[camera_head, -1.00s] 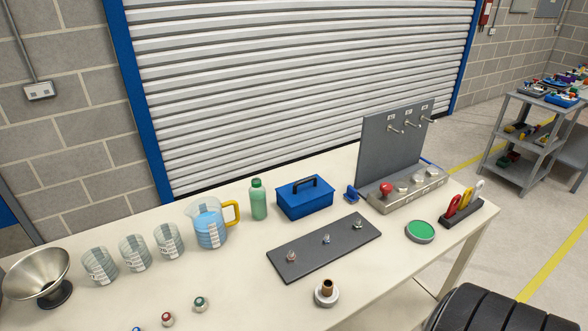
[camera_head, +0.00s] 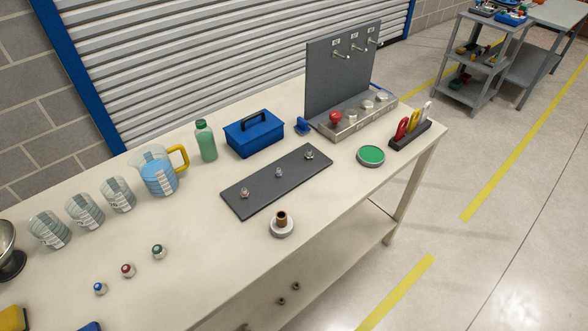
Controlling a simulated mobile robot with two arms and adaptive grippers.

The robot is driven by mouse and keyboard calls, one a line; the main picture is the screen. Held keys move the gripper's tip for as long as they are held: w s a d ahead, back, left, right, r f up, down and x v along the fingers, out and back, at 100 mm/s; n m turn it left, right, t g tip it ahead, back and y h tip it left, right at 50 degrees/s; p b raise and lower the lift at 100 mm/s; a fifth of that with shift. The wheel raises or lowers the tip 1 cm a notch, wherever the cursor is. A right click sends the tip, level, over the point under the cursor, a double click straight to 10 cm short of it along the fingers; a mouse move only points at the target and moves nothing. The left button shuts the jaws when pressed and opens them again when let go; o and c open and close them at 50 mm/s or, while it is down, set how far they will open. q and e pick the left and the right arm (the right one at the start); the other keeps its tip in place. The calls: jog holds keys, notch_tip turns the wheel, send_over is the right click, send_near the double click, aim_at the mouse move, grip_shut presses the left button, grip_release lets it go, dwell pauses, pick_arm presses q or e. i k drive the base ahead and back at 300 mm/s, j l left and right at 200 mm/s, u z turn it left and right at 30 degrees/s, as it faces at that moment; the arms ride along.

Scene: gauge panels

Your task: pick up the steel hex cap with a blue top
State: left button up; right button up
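The steel hex cap with a blue top (camera_head: 99,288) sits on the bare front-left part of the table. It stands in a slanting row with a red-topped cap (camera_head: 128,270) and a green-topped cap (camera_head: 158,251), which lie up and to its right. All three stand apart from each other. Neither of my grippers is in view.
A dark plate (camera_head: 277,181) with several small fittings lies mid-table. A round part with a brown tube (camera_head: 282,225) stands before it. Measuring cups (camera_head: 84,210) and a jug (camera_head: 158,172) stand behind the caps. A yellow object (camera_head: 12,318) shows at the lower left. The table (camera_head: 205,255) is clear right of the caps.

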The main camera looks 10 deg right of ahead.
aim_at(101, 288)
jog(key=z, duration=0.15)
jog(key=u, duration=1.6)
